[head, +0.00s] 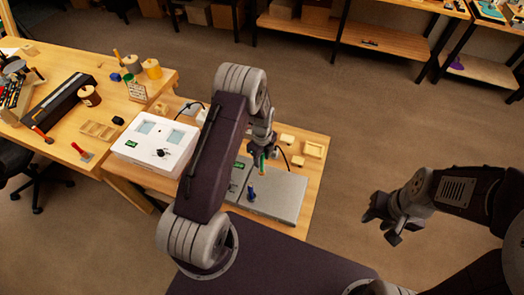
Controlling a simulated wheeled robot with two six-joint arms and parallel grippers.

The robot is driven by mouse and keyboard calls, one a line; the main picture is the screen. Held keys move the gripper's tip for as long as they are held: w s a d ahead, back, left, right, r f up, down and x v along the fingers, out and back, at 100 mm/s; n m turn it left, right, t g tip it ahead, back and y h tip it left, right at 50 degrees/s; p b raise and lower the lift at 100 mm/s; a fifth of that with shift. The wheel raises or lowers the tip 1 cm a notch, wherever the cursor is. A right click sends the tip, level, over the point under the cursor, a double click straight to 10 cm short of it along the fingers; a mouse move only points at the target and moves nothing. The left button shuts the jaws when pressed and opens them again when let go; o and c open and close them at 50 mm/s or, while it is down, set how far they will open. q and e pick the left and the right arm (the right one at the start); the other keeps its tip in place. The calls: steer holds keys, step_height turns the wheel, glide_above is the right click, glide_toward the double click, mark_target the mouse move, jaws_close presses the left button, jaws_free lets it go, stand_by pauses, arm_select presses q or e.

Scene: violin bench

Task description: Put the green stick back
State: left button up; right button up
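A small green stick (263,164) shows upright in the head view, just below the fingers of my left gripper (262,152). The gripper points down over the grey plate (285,197) on the bench. The stick meets the fingertips in the picture, but the fingers are too small to tell whether they are closed on it. A blue peg-like piece (251,194) stands on the grey plate in front of the stick. My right gripper (379,229) is open and empty, out over the floor to the right of the bench.
A white box with panels (157,141) stands left of the grey plate, partly behind my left arm. A cluttered wooden table (65,140) is at the left. The floor on the right is clear.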

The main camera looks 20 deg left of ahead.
arm_select(q)
step_height(320, 180, up, 10)
steer(key=shift+f+b, duration=0.15)
steer(key=shift+b, duration=0.7)
steer(key=s+d+r+n, duration=0.2)
steer(key=s+r+n, duration=0.1)
steer(key=s+n, duration=0.5)
steer(key=s+d+r+n+t, duration=0.1)
steer(key=s+d+r+n, duration=0.1)
steer(key=s+n, duration=0.6)
steer(key=r+n, duration=0.1)
steer(key=n, duration=0.5)
steer(key=shift+s, duration=0.2)
